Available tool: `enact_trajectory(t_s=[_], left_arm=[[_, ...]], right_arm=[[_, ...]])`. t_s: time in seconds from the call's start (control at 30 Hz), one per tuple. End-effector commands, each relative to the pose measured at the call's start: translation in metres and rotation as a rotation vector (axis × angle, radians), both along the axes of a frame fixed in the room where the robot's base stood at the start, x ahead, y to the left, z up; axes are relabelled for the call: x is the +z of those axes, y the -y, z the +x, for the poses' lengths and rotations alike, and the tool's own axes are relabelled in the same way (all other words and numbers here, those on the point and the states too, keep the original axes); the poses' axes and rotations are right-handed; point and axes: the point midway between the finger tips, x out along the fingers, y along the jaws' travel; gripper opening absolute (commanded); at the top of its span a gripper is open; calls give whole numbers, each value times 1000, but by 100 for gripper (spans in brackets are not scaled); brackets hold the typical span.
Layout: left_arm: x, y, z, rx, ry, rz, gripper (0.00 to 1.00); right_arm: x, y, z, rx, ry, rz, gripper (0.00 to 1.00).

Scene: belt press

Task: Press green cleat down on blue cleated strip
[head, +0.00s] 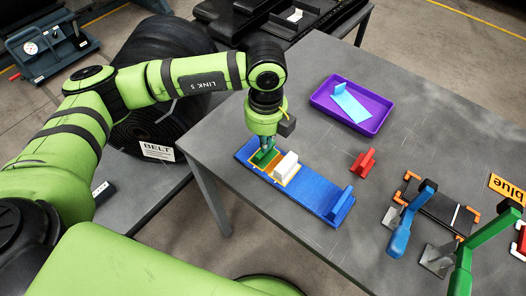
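The blue cleated strip (316,194) lies flat on the grey table, slanting from upper left to lower right. A white cleat (286,166) stands near its middle, and a blue cleat (340,204) stands at its lower right end. My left gripper (266,148) points down over the strip's upper left part. It appears shut on the green cleat (263,158), which is at an orange patch (267,167) beside the white cleat. Whether the green cleat's base touches the strip is hard to tell. The fingertips are small and partly hidden. My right gripper is not in view.
A red cleat (363,160) stands right of the strip. A purple tray (373,125) holding a light blue piece is behind. Clamps with a blue handle (400,240) and a green handle (461,279) are at right. A belt roll (152,110) stands left.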

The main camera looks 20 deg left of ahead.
Motion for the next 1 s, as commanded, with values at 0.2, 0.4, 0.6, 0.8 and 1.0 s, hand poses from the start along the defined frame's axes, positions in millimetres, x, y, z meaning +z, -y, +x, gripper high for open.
enact_trajectory(t_s=[0.2, 0.4, 0.6, 0.8, 1.0], left_arm=[[-5, 0, -3, -2, -12, 4, 0], [-6, 0, -4, -2, -14, 4, 0], [2, 0, -4, -2, -15, 3, 0], [20, 0, -2, -2, -9, 3, 0], [37, 0, -2, -1, -6, 1, 0]], right_arm=[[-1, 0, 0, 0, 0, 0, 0], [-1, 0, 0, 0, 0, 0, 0], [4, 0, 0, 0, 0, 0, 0], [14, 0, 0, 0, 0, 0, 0], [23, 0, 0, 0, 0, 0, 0]])
